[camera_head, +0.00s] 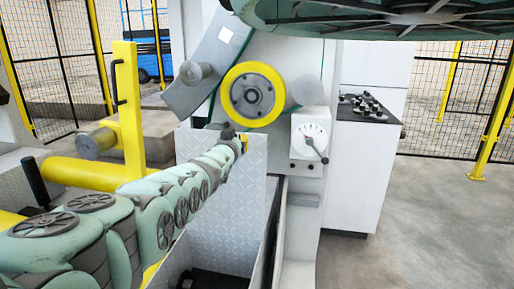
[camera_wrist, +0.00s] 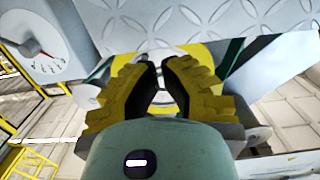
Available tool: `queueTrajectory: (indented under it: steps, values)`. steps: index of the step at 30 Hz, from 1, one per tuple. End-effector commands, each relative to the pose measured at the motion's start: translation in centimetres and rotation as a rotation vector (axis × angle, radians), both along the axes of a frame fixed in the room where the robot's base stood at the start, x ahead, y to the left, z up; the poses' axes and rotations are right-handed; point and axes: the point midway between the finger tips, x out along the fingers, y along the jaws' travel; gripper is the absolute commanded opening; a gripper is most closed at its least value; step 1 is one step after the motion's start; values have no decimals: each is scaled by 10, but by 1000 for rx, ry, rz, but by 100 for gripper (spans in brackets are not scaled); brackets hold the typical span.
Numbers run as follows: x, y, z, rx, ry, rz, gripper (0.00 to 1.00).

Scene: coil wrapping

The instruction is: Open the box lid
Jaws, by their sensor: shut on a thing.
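The box lid (camera_head: 241,205) is a grey diamond-plate panel. In the head view it stands raised, close to upright, over the box (camera_head: 259,272), whose dark inside shows at the bottom. My gripper (camera_head: 238,140) is at the lid's upper edge, shut on it. In the wrist view the lid (camera_wrist: 215,18) fills the top, and the yellow ridged fingers of my gripper (camera_wrist: 157,62) come together at its edge. The exact contact is hard to see.
A machine with a yellow-rimmed roller (camera_head: 252,94) stands just behind the lid. A white dial unit (camera_head: 310,138) is to its right, with a control cabinet (camera_head: 360,170) beyond. A yellow post (camera_head: 128,110) stands left. The floor at right is clear.

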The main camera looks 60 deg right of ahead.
Motion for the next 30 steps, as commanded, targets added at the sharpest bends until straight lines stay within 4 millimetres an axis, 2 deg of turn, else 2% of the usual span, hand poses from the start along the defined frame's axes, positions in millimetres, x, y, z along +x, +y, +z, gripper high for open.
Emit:
queueTrajectory:
  steps: [1,10,30]
  values:
    - [2,4,5,3,1,5,0]
    - [-8,26,7,4,4,4,0]
    - [-32,89,11,6,4,6,0]
